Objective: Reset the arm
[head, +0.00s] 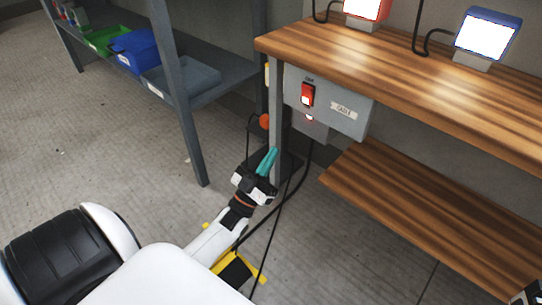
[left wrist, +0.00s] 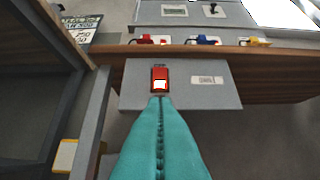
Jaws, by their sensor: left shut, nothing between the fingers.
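My left gripper (head: 267,160) has teal fingers and is shut with nothing between them. In the head view it is in front of the table's grey leg, below and left of a grey switch box (head: 353,113). In the left wrist view the shut fingers (left wrist: 160,104) point up at a red rocker switch (left wrist: 160,78) with a lit white part. The same red switch shows in the head view (head: 308,95) on the box under the wooden tabletop. I cannot tell the gap between fingertips and switch.
The wooden tabletop (head: 420,70) overhangs the box, with a lower wooden shelf (head: 430,205) to the right. A grey rack with a blue bin (head: 135,50) and green bin (head: 103,40) stands at the left. Black cables hang near the gripper. The floor (head: 100,150) at the left is clear.

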